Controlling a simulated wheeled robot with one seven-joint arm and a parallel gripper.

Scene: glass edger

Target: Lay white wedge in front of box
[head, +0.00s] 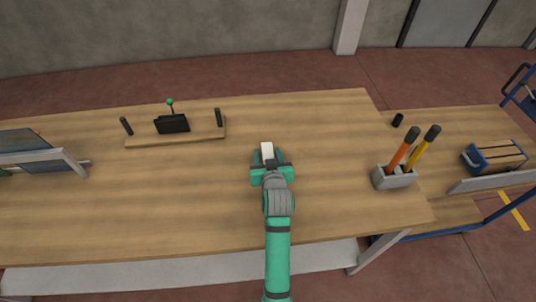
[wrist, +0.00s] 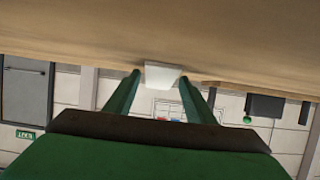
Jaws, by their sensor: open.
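The white wedge (head: 267,150) lies on the wooden table, near its middle, just beyond my gripper in the head view. My green gripper (head: 269,163) is open and low over the tabletop. In the wrist view the wedge (wrist: 163,75) shows at the tips of the two fingers (wrist: 160,80), between them or just past them; I cannot tell whether they touch it. A grey box-like holder (head: 394,178) with orange and yellow handled tools stands at the table's right end. A blue box (head: 495,157) with wooden strips sits farther right. Which one is the task's box is unclear.
A wooden board (head: 176,138) with two black posts and a black block (head: 172,123) with a green-knobbed stick stands at the back left. A metal-framed rack (head: 45,158) is at far left. A small black cylinder (head: 397,120) stands right. The tabletop around the wedge is clear.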

